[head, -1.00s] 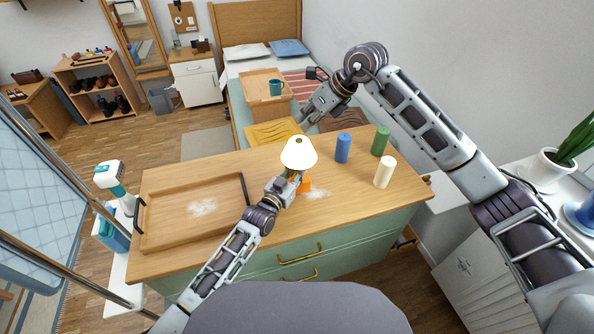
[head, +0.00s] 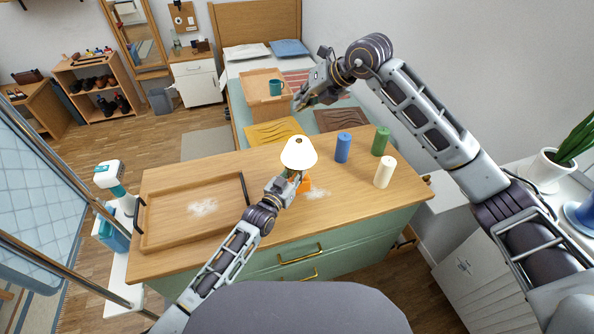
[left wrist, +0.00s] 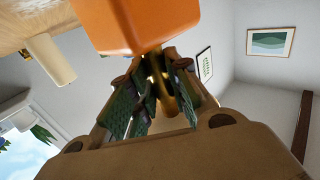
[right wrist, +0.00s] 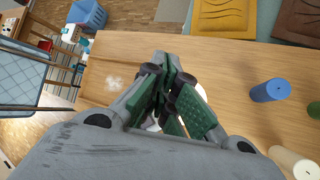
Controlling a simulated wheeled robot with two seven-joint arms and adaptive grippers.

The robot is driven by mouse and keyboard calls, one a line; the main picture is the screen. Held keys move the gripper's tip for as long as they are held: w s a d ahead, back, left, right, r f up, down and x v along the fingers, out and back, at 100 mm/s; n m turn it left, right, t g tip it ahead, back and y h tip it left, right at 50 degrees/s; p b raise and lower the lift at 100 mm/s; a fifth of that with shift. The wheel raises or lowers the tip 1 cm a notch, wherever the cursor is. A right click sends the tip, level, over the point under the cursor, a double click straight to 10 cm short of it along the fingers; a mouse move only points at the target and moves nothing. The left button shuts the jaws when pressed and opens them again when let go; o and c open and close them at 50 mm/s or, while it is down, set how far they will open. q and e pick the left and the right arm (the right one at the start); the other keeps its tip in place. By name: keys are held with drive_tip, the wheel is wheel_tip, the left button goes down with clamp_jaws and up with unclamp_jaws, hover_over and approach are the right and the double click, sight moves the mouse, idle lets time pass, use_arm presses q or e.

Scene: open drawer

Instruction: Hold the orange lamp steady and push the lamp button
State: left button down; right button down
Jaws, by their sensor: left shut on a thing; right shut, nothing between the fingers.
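The lamp has a white shade (head: 299,153) and an orange base (head: 305,184), and it stands upright on the wooden dresser top. My left gripper (head: 294,177) is shut on the lamp's stem, under the shade; in the left wrist view its fingers (left wrist: 160,90) close on the brassy stem beside the orange base (left wrist: 135,22). My right gripper (head: 297,104) is shut and empty, raised above and beyond the lamp. In the right wrist view its closed fingers (right wrist: 168,100) hide most of the white shade (right wrist: 152,124). I cannot make out the lamp button.
Blue (head: 343,148), green (head: 380,141) and cream (head: 385,172) candles stand right of the lamp. A wooden tray (head: 160,243) with a dark handle lies at left. White patches mark the tray and the dresser top (head: 240,236). A bed stands behind.

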drive_tip(key=shift+f, duration=0.1)
idle(0.5)
hover_over(301, 138)
drive_tip(key=shift+s+f, duration=0.15)
drive_tip(key=shift+f, duration=1.3)
drive_tip(key=shift+s+f, duration=0.15)
drive_tip(key=shift+f, duration=1.25)
drive_tip(key=shift+s+f, duration=0.15)
drive_tip(key=shift+f, duration=1.3)
drive_tip(key=shift+f, duration=0.55)
drive_tip(key=shift+r, duration=0.55)
drive_tip(key=shift+r, duration=0.1)
drive_tip(key=shift+r, duration=2.95)
